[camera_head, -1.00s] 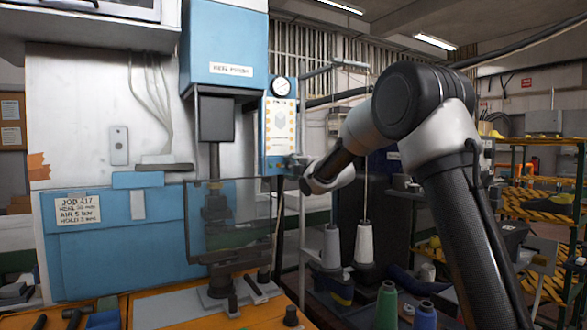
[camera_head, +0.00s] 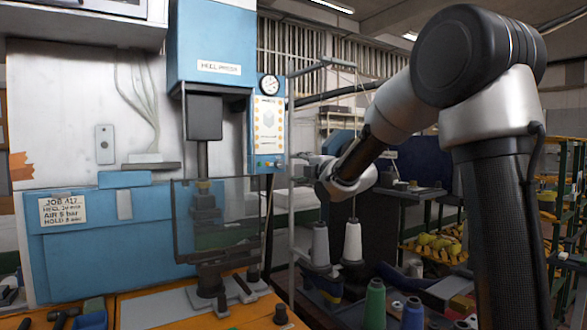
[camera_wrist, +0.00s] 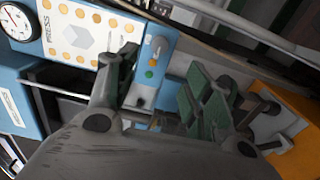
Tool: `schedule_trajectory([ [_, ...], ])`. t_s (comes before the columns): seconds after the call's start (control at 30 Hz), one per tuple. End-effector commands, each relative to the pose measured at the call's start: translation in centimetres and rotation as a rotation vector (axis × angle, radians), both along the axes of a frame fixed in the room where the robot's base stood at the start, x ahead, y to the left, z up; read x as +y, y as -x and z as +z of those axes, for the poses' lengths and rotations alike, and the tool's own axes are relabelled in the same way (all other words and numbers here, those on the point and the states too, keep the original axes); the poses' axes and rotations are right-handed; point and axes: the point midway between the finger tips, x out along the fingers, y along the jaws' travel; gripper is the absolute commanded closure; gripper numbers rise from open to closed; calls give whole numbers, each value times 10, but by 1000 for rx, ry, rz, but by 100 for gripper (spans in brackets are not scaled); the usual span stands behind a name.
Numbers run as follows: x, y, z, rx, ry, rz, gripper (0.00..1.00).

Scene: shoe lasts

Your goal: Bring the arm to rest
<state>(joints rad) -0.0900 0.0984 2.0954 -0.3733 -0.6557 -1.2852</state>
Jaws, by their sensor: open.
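My arm (camera_head: 500,190) stands at the right of the head view, with its elbow high and its forearm sloping down to the left. The wrist (camera_head: 345,178) points toward the heel press area and is apart from it. In the wrist view my gripper (camera_wrist: 163,88) is open, with its two fingers spread and green pads on the right finger. Nothing shows held between the fingers. In the head view the fingers are small and partly hidden by the wrist.
The blue heel press (camera_head: 212,50) with its clear guard (camera_head: 222,225) stands at left. Its control panel (camera_head: 268,130) is left of my wrist. Thread cones (camera_head: 374,305) stand below the arm. A shelf rack (camera_head: 435,250) is behind.

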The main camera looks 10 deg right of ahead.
Motion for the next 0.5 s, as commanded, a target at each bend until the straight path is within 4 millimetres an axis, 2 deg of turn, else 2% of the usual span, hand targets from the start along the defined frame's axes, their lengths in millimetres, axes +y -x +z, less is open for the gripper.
schedule_trajectory([
  [0.4, -1, 4, 0, 6, -17, 0, 49],
  [0.47, -3, 3, -7, 48, -60, -10, 49],
  [0.5, -7, 3, -19, 112, -107, -31, 49],
])
